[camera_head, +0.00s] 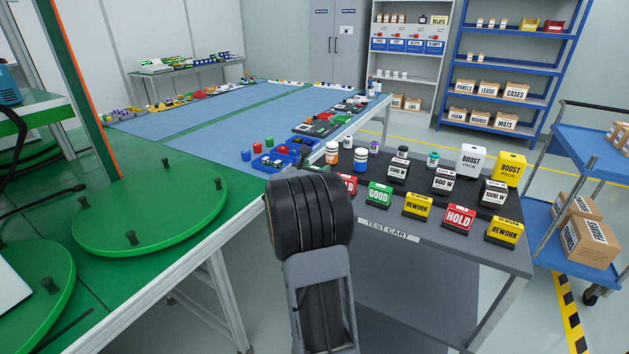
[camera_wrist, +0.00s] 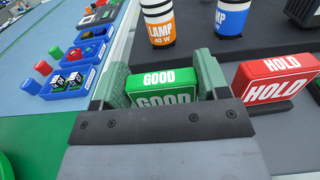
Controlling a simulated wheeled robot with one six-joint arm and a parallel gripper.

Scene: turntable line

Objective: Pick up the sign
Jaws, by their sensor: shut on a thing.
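My gripper (camera_wrist: 160,68) is shut on a green GOOD sign (camera_wrist: 160,84), with one finger on each side of it. The sign's white GOOD lettering shows on its top and front. The sign's base is hidden, so I cannot tell whether it touches the cart. A red HOLD sign (camera_wrist: 279,79) stands just right of the right finger. In the head view my wrist hides the fingers and the held sign. More signs show there: the edge of a red one (camera_head: 348,184), another green GOOD (camera_head: 380,195), a yellow REWORK (camera_head: 417,206), a red HOLD (camera_head: 458,219) and a yellow REWORK (camera_head: 504,233).
The orange lamp (camera_wrist: 158,27) and blue lamp (camera_wrist: 230,20) stand behind the signs on the dark test cart (camera_head: 460,255). Weights and boost packs stand farther right. Blue trays (camera_wrist: 75,75) lie on the left table. A blue trolley (camera_head: 600,150) is at far right.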

